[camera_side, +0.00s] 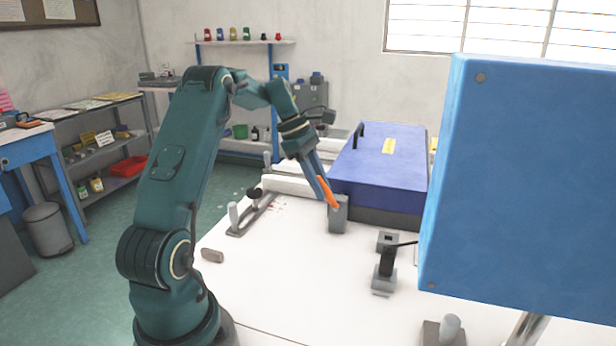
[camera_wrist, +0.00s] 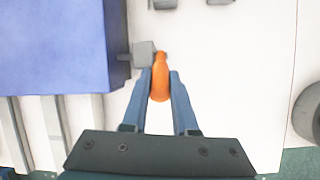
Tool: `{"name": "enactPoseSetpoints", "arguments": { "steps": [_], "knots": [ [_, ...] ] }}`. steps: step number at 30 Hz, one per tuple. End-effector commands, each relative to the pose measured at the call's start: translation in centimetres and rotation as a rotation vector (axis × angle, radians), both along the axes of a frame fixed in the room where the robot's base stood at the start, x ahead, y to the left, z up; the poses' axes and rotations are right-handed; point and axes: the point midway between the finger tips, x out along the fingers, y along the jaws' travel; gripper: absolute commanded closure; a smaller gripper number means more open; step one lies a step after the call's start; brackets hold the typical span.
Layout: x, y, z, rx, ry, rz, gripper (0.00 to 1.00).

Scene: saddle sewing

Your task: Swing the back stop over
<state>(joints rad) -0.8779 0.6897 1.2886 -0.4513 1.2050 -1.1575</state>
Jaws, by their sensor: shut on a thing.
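An orange handle (camera_side: 327,192) rises at a slant from a grey block (camera_side: 338,216) at the front corner of the big blue box (camera_side: 380,165). My gripper (camera_side: 321,188) comes down from the upper left, with its blue fingers shut on the handle. In the wrist view the orange handle (camera_wrist: 160,80) lies between the two fingers (camera_wrist: 161,90), and the grey block (camera_wrist: 144,54) shows just beyond the fingertips, beside the blue box (camera_wrist: 55,45). The fingers partly cover the handle's sides. Which part is the back stop I cannot tell for certain.
A black-handled clamp (camera_side: 385,262) stands on the white table to the right. A grey slotted bracket with a black knob (camera_side: 254,194) sits to the left. A large blue panel (camera_side: 520,190) blocks the right side. The white table front (camera_side: 290,270) is mostly clear.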

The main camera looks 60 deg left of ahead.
Motion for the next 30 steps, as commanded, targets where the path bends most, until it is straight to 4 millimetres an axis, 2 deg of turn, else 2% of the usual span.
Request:
{"name": "enactPoseSetpoints", "arguments": {
  "steps": [13, 26, 27, 29, 30],
  "knots": [
    [-1.3, 1.2, -2.0, -0.293, -0.283, 0.004, 1.00],
    [-1.3, 1.3, -2.2, -0.329, -0.330, 0.000, 1.00],
    [-1.3, 1.3, -2.2, -0.328, -0.329, 0.000, 0.65],
    [-1.3, 1.3, -2.2, -0.328, -0.329, 0.000, 0.43],
    [-1.3, 1.3, -2.2, -0.328, -0.328, 0.000, 0.43]
  ]
}}
